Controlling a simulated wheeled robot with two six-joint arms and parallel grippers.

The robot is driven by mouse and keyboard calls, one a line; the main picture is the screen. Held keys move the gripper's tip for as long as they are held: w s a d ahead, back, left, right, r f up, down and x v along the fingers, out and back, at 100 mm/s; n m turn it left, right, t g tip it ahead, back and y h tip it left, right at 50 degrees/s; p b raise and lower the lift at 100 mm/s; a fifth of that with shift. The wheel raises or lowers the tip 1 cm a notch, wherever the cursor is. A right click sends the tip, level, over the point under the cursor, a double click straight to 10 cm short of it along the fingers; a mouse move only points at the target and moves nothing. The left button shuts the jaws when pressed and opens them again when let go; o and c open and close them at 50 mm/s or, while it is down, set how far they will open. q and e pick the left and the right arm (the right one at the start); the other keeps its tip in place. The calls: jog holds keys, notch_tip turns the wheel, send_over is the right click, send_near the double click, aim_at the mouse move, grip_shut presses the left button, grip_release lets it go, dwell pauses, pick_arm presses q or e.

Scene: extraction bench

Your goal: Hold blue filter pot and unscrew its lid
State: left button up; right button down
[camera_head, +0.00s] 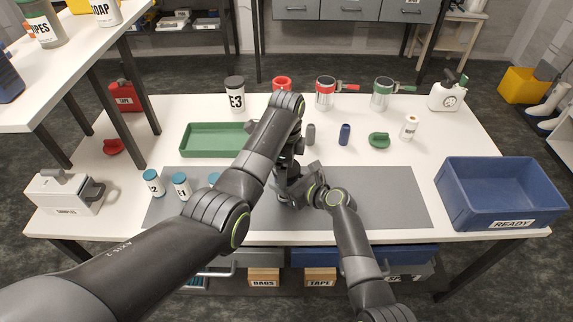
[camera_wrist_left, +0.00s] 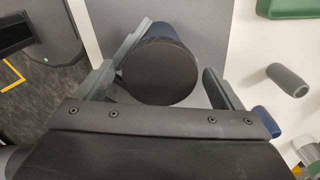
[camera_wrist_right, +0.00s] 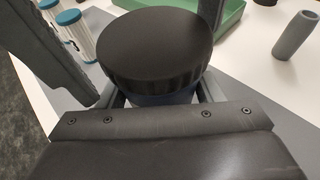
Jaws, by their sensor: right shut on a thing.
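The blue filter pot (camera_wrist_right: 165,98) has a wide black lid (camera_wrist_right: 155,45) with a ridged rim. In the left wrist view, the lid (camera_wrist_left: 160,72) is a dark disc with a little blue body above it. In the head view my arms mostly hide the pot. My right gripper (camera_head: 292,190) is shut on the blue body, below the lid. My left gripper (camera_wrist_left: 175,75) is open, with one finger on each side of the lid. A gap shows between the lid and the right-hand finger; contact at the other finger is unclear.
A grey mat (camera_head: 390,200) lies under the work area, mostly bare at right. A blue READY crate (camera_head: 490,212) stands at right. Small cylinders (camera_head: 345,135) and cups stand behind.

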pick_arm(q)
jog(key=shift+r, duration=2.3)
jog(key=shift+c, duration=0.4)
jog(key=r+m, duration=0.1)
jog(key=m, duration=0.2)
jog(key=shift+r, duration=0.4)
jog(key=r+m, duration=0.1)
jog(key=m, duration=0.2)
jog(key=shift+r+m, duration=0.2)
jog(key=shift+m, duration=0.1)
jog(key=shift+f, duration=3.9)
jog(key=shift+c, duration=0.4)
jog(key=c, duration=0.9)
jog(key=n, duration=0.6)
jog(key=shift+n, duration=0.3)
